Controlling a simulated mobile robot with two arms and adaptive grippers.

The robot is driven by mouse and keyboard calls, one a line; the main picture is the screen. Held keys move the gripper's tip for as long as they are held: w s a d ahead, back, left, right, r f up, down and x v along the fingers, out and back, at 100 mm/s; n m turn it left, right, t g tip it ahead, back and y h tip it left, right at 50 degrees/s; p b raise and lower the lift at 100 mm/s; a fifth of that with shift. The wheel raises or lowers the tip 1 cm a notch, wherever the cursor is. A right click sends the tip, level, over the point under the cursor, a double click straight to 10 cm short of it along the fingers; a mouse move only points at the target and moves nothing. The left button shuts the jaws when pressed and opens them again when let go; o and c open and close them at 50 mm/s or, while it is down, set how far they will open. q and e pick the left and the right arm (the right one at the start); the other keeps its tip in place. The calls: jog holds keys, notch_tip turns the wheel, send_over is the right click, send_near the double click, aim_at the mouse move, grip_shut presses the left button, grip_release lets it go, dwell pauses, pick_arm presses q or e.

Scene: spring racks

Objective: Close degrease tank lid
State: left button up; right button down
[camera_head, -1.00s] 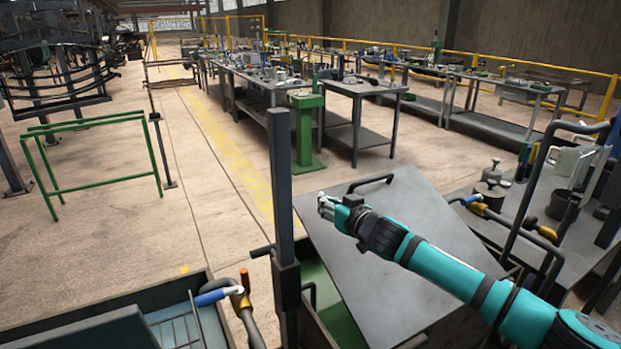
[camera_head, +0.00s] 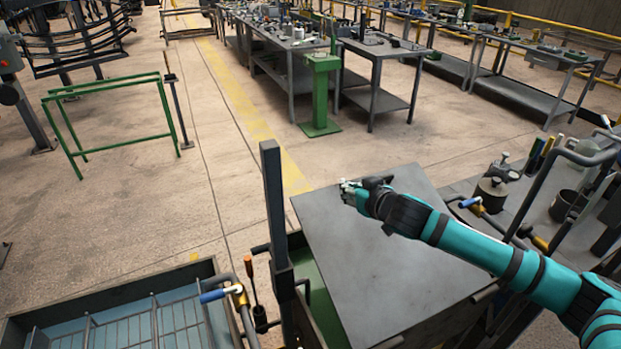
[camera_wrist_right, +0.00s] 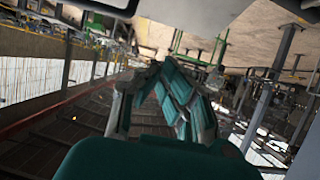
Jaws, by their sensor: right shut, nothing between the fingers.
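The degrease tank lid (camera_head: 385,265) is a flat dark grey plate at the lower middle of the head view. It sits slanted over the tank, and the tank's green inside (camera_head: 322,305) shows along the lid's left side, so it is not flush there. My right gripper (camera_head: 347,187) is at the lid's far edge, shut and empty, with the arm reaching across the lid from the right. Whether it touches the lid is unclear. The lid's handle is mostly hidden by the gripper. The shut fingers also show in the right wrist view (camera_wrist_right: 170,85). My left gripper is out of view.
An upright dark post (camera_head: 276,225) stands left of the lid. A blue tank with a wire rack (camera_head: 130,325) is at lower left. A cluttered workbench (camera_head: 535,195) stands at right. The floor beyond the lid is clear up to a green pedestal (camera_head: 320,95).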

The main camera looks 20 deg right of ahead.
jog(key=p, duration=0.4)
send_over(328, 199)
jog(key=s, duration=0.1)
notch_tip(328, 199, down, 4)
jog(key=shift+s+d+r, duration=0.1)
jog(key=shift+r, duration=0.1)
jog(key=shift+w+f, duration=0.2)
jog(key=shift+f, duration=0.45)
jog(key=shift+w+f, duration=0.15)
jog(key=shift+f, duration=0.45)
jog(key=shift+w+f, duration=0.3)
jog(key=shift+f, duration=0.45)
